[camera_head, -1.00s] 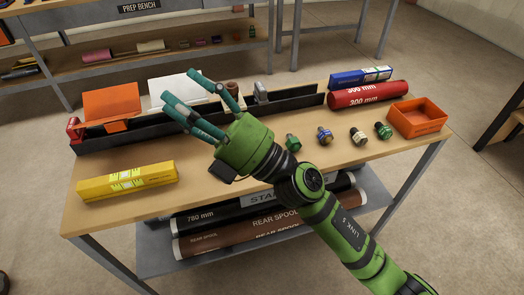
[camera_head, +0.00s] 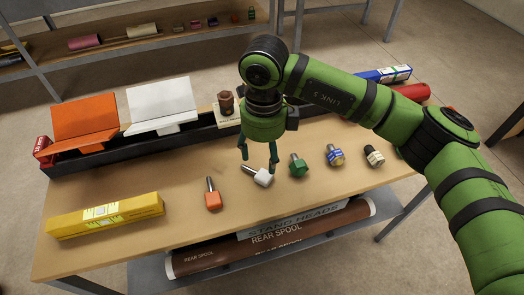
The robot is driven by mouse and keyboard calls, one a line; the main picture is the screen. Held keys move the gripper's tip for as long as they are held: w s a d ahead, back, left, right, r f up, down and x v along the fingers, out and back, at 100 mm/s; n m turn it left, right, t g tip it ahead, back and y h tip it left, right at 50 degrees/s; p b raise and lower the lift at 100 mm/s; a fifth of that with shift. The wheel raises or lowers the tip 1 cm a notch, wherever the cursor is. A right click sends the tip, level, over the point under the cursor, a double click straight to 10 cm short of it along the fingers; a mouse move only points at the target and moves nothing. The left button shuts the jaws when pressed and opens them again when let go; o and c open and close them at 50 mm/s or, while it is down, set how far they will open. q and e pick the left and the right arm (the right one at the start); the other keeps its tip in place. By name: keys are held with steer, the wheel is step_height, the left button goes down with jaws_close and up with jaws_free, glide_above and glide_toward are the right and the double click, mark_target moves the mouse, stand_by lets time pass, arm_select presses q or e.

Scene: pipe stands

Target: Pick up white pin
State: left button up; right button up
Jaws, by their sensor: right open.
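The white pin (camera_head: 264,177) lies on the table top, its grey shank pointing up and to the left. My right gripper (camera_head: 259,164) is above it, pointing down, with its two teal fingers apart. The fingertips straddle the pin's shank in the picture; whether they touch it I cannot tell. The pin's white head shows in front of the fingers, and nothing is held. My left gripper is not in view.
An orange pin (camera_head: 212,199) lies to the left, and a green pin (camera_head: 299,168) close on the right. A blue-and-white pin (camera_head: 335,157) and a cream-and-black pin (camera_head: 374,157) lie farther right. A yellow level (camera_head: 105,214) lies front left. Orange (camera_head: 85,125) and white (camera_head: 161,105) stands are behind.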

mark_target(262, 174)
steer(key=shift+w+d, duration=0.1)
steer(key=shift+s+f, duration=0.2)
steer(key=shift+f, duration=0.1)
steer(key=f+p, duration=0.2)
steer(key=f, duration=0.4)
steer(key=shift+s, duration=0.2)
steer(key=c, duration=1.1)
steer(key=shift+o, duration=0.3)
